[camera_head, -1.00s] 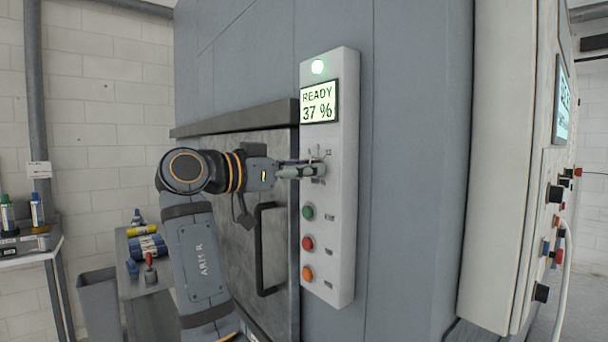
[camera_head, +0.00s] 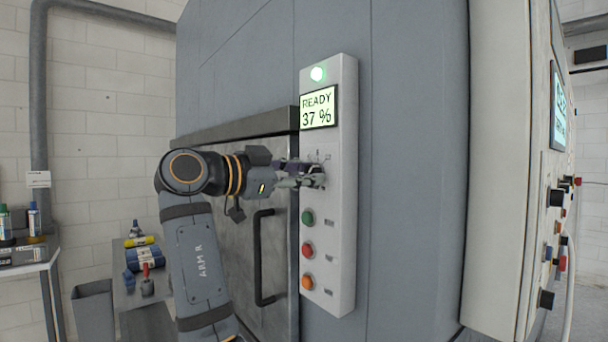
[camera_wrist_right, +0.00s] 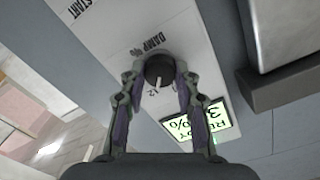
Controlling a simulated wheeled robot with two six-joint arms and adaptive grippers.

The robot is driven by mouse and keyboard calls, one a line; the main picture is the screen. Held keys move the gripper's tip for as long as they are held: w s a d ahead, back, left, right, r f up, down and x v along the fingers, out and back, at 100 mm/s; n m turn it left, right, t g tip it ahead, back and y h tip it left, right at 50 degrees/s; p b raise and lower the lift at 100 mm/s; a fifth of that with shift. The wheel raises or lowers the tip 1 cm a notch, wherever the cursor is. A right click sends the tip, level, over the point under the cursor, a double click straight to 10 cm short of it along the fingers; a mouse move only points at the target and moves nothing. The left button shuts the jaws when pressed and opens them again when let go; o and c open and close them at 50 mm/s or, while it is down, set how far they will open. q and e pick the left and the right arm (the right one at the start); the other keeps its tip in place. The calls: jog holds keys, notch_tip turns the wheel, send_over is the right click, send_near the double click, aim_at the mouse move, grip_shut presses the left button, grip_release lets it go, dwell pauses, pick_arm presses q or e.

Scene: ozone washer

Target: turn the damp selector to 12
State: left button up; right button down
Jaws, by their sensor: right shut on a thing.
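The damp selector is a dark round knob (camera_wrist_right: 158,66) with a white pointer line, under a "DAMP %" label in the right wrist view. Its pointer points toward the gripper side of the picture, near a mark that looks like 12. My right gripper (camera_wrist_right: 158,77) is shut on the knob, one finger on each side. In the head view the right gripper (camera_head: 312,178) reaches the white control panel (camera_head: 342,220) from the left, and its fingers hide most of the knob and its scale. My left gripper is out of view.
The panel's display (camera_head: 318,107) reads READY 37 %, with a lit green lamp (camera_head: 318,73) above. Green (camera_head: 307,217), red (camera_head: 307,250) and orange (camera_head: 307,282) buttons sit below the knob. A door handle (camera_head: 262,258) stands out beneath my arm.

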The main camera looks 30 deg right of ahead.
aim_at(316, 122)
jog(key=c, duration=1)
grip_release()
jog(key=shift+r, duration=0.15)
notch_tip(316, 122, up, 10)
jog(key=shift+f, duration=0.15)
jog(key=shift+f, duration=0.1)
